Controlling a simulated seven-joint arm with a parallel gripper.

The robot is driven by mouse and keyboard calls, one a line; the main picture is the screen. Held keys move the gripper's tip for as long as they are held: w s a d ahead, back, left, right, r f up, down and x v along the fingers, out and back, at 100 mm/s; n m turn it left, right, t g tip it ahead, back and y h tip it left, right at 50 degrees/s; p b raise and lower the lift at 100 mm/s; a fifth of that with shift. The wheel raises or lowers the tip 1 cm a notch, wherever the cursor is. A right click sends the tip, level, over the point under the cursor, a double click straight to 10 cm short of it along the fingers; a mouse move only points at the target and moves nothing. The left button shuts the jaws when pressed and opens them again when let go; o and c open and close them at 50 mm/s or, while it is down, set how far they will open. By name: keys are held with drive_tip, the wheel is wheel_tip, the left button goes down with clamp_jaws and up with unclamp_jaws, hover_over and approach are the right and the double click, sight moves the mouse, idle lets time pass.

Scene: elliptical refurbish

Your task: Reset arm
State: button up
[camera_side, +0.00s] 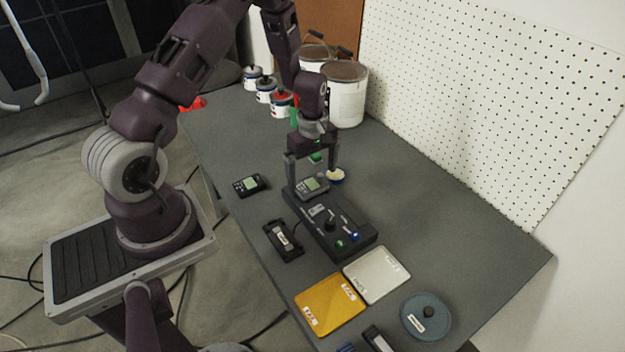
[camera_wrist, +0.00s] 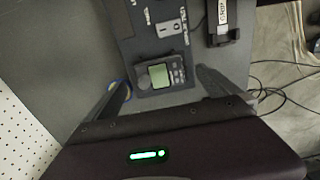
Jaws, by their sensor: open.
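My gripper (camera_side: 312,172) hangs over the far end of a black control panel (camera_side: 350,243) on the grey table. Its two fingers are apart, with a small grey device with a pale green screen (camera_side: 311,186) below and between them. In the wrist view my gripper's fingertips (camera_wrist: 160,80) stand on either side of the same device (camera_wrist: 160,75), which sits on the panel. I cannot tell from these frames whether the fingers touch it.
A second device (camera_side: 249,185) and a black holder (camera_side: 283,240) lie left of the panel. Yellow (camera_side: 330,304) and white (camera_side: 377,273) plates and a round teal lid (camera_side: 426,315) lie nearer. Paint cans (camera_side: 345,95) stand behind, beside a pegboard wall (camera_side: 500,100).

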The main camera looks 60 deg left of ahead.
drive_tip(key=shift+r, duration=1.75)
drive_tip(key=s+d+r+m+t, duration=0.15)
drive_tip(key=d+r+m, duration=0.25)
drive_tip(key=r, duration=0.6)
drive_tip(key=s+d+r+m+t, duration=0.15)
drive_tip(key=d+r+m, duration=0.25)
drive_tip(key=r, duration=0.6)
drive_tip(key=s+d+r+m+t, duration=0.1)
drive_tip(key=s+d+r+m, duration=0.1)
drive_tip(key=s, duration=0.4)
drive_tip(key=s+d+r+m, duration=0.2)
drive_tip(key=s+r+m, duration=0.1)
drive_tip(key=s, duration=0.3)
drive_tip(key=s+d+r+m+t, duration=0.1)
drive_tip(key=s+d+r+m, duration=0.2)
drive_tip(key=s+m, duration=0.2)
drive_tip(key=shift+s+r+t, duration=0.3)
drive_tip(key=shift+s+r, duration=0.05)
drive_tip(key=shift+s, duration=0.6)
